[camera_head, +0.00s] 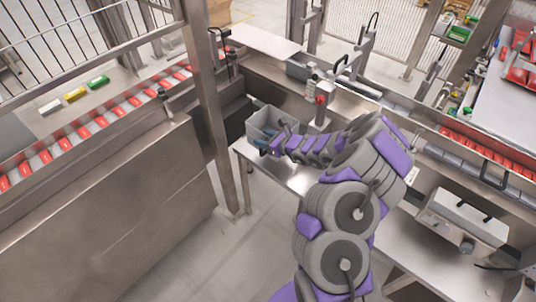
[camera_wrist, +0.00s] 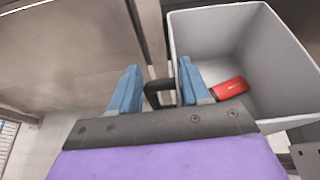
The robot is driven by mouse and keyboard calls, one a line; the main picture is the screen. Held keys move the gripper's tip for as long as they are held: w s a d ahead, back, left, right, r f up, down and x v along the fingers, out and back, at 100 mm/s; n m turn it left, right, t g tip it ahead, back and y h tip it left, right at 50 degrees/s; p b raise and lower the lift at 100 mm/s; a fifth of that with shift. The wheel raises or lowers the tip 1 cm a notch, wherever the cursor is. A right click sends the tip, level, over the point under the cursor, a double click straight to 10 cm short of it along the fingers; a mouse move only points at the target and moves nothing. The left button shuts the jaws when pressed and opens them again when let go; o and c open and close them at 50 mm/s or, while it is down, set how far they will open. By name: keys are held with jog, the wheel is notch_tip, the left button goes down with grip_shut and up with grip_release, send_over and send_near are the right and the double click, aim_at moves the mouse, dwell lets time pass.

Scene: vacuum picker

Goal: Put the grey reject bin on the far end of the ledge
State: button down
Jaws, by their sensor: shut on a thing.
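The grey reject bin (camera_head: 262,117) is at the far left end of the steel ledge (camera_head: 299,178) in the head view. In the wrist view the open-topped bin (camera_wrist: 207,35) has a red packet (camera_wrist: 229,88) inside. My gripper (camera_head: 264,147) is at the bin's near side. In the wrist view the blue fingers of my gripper (camera_wrist: 158,92) stand on both sides of the bin's black handle (camera_wrist: 158,88). My gripper is shut on this handle. I cannot tell whether the bin's base rests on the ledge or hangs just above it.
A steel post (camera_head: 207,95) stands close left of the bin. A conveyor with red packets (camera_head: 100,122) runs at the left. A red button (camera_head: 321,99) is on a stand right of the bin. A white-topped box (camera_head: 468,217) sits at the right. The floor (camera_head: 190,260) in front is clear.

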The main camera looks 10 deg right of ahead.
aim_at(265, 153)
notch_tip(265, 153, down, 5)
jog(key=shift+f+b, duration=0.15)
jog(key=shift+b, duration=0.45)
jog(key=shift+d+f, duration=0.15)
jog(key=shift+f, duration=0.4)
notch_tip(265, 153, down, 3)
jog(key=shift+f+b, duration=0.2)
jog(key=shift+b, duration=0.3)
jog(key=shift+r, duration=0.1)
jog(key=c, duration=0.5)
grip_release()
